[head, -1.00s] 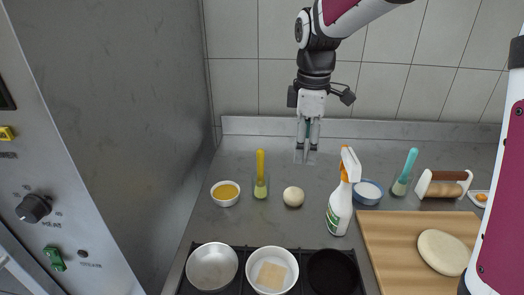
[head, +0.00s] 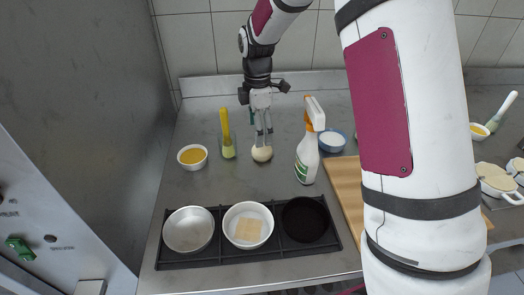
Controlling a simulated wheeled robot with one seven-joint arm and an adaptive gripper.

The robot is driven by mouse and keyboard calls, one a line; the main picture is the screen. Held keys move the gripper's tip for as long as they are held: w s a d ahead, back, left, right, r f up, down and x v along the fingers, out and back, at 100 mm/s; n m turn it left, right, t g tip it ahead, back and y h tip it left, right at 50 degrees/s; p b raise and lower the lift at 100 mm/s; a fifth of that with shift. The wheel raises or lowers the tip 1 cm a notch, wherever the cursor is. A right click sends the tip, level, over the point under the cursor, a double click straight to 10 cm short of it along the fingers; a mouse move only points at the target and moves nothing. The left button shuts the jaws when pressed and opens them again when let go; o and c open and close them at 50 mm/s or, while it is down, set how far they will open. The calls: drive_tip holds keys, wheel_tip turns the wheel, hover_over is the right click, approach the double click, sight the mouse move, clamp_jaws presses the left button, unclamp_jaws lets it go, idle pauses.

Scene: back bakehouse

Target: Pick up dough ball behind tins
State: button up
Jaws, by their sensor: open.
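The pale dough ball (head: 261,154) sits on the grey worktop, behind the three round tins. The tins stand in a row in a black rack: a silver tin (head: 188,230), a white tin (head: 264,219) with a square of paper in it, and a dark tin (head: 306,220). My gripper (head: 262,138) points down just above the dough ball, its fingers reaching toward the ball's top from the far side. It is open. Whether the fingertips touch the ball I cannot tell.
A spray bottle (head: 307,153) stands close right of the ball. A brush in a green-tinted jar (head: 228,147) and a bowl of yellow liquid (head: 193,157) stand left. A blue bowl (head: 332,141) and wooden board (head: 345,190) lie right. My arm hides part of the board.

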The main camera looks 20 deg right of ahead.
sight(262, 151)
drive_tip(key=shift+s+d+f, duration=0.1)
drive_tip(key=shift+d+f, duration=0.05)
drive_tip(key=shift+f, duration=0.75)
drive_tip(key=shift+s+d+f, duration=0.1)
drive_tip(key=shift+d+f, duration=0.05)
drive_tip(key=shift+f, duration=0.8)
drive_tip(key=shift+s+d+f, duration=0.1)
drive_tip(key=shift+d+f, duration=0.05)
drive_tip(key=shift+f, duration=0.75)
drive_tip(key=c, duration=1.3)
